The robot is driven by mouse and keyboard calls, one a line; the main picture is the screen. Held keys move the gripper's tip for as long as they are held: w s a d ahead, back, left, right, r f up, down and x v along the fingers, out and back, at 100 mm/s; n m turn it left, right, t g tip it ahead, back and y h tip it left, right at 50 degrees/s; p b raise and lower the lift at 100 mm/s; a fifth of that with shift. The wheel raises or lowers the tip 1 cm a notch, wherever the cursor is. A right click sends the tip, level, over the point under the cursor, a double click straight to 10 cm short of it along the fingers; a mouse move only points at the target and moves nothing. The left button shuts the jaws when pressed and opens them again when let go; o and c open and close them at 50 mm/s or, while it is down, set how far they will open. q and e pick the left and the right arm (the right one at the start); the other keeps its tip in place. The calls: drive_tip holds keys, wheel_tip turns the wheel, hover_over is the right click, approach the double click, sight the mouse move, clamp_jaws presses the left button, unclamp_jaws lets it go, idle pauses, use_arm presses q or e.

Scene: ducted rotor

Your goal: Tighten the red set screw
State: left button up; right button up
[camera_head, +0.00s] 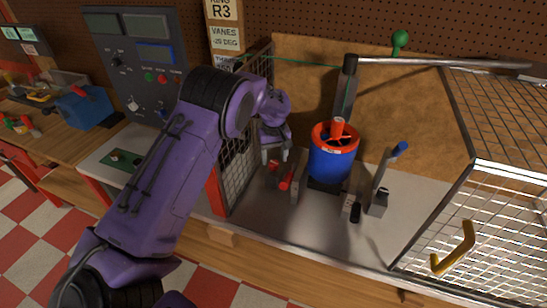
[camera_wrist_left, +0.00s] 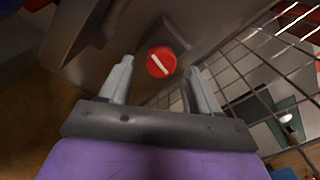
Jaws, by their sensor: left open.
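The red set screw (camera_wrist_left: 161,62) shows in the left wrist view as a round red head with a white slot, on a grey surface. My left gripper (camera_wrist_left: 159,66) is open, and the screw head appears between its two fingertips. Nothing is held, and the fingers look apart from the screw. In the head view my left gripper (camera_head: 274,155) points down beside the mesh panel, left of the ducted rotor. The rotor has a blue drum (camera_head: 331,164) with a red rim on top. Small red parts (camera_head: 287,181) show just below the fingers. My right gripper is not in view.
A wire mesh panel (camera_head: 232,165) stands close left of my gripper. To the right are a blue-handled lever (camera_head: 399,149) and a mesh guard (camera_head: 485,235) with a yellow handle (camera_head: 456,250). A grey control panel (camera_head: 140,65) stands at the back left.

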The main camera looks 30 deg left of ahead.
use_arm(q)
drive_tip(key=shift+a+f, duration=0.1)
drive_tip(key=shift+f, duration=1.2)
drive_tip(key=c, duration=1.1)
drive_tip(key=shift+o, duration=0.2)
drive_tip(key=shift+m, duration=0.3)
drive_tip(key=m, duration=1.1)
drive_tip(key=shift+m, duration=0.3)
drive_tip(key=shift+d+m, duration=0.2)
drive_tip(key=shift+m, duration=1.6)
